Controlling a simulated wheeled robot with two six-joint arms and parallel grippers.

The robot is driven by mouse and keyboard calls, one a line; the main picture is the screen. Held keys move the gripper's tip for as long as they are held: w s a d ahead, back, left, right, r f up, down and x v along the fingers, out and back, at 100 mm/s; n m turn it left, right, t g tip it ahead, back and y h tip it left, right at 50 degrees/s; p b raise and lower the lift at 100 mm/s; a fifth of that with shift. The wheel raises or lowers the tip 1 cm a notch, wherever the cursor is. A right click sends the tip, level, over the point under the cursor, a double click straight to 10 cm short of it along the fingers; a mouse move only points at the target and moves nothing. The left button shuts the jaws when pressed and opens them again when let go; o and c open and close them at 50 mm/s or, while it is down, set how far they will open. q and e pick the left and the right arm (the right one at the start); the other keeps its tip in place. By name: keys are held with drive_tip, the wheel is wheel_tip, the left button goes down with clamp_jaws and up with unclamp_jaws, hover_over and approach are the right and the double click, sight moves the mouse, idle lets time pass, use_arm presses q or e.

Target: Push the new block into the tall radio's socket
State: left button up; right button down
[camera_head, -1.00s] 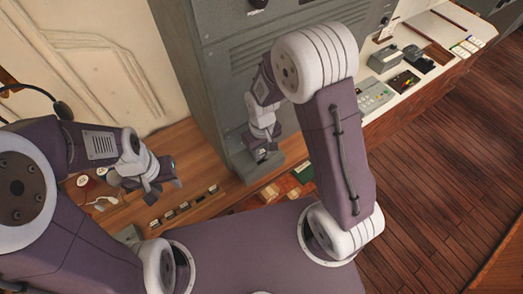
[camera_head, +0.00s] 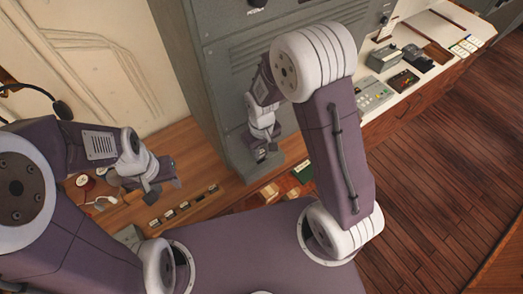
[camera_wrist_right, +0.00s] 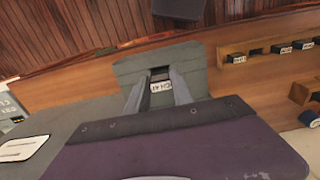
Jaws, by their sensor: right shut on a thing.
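The tall radio (camera_head: 215,95) is the grey cabinet standing at the back of the wooden desk in the head view. Its grey foot (camera_wrist_right: 190,60) juts out in the right wrist view, with a dark socket opening (camera_wrist_right: 160,71) in it. My right gripper (camera_wrist_right: 160,90) is shut on the block (camera_wrist_right: 161,87), which has a white label with dark marks. The block is at the socket's mouth; how deep it sits I cannot tell. In the head view my right gripper (camera_head: 262,154) is low against the radio's foot. My left gripper (camera_head: 162,187) hangs empty over the desk, its fingers apart.
Several small labelled blocks (camera_head: 184,206) sit in a row along the desk's front edge. A green item (camera_head: 303,172) lies right of the radio's foot. A side counter (camera_head: 375,95) holds devices.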

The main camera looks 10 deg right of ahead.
drive_tip(key=shift+f+b, duration=0.9)
drive_tip(key=shift+f, duration=0.75)
idle(3.5)
drive_tip(key=c, duration=1)
unclamp_jaws()
drive_tip(key=shift+c, duration=0.2)
drive_tip(key=shift+r, duration=0.1)
wheel_tip(320, 180, up, 9)
drive_tip(key=shift+f+b, duration=0.1)
drive_tip(key=shift+b, duration=0.75)
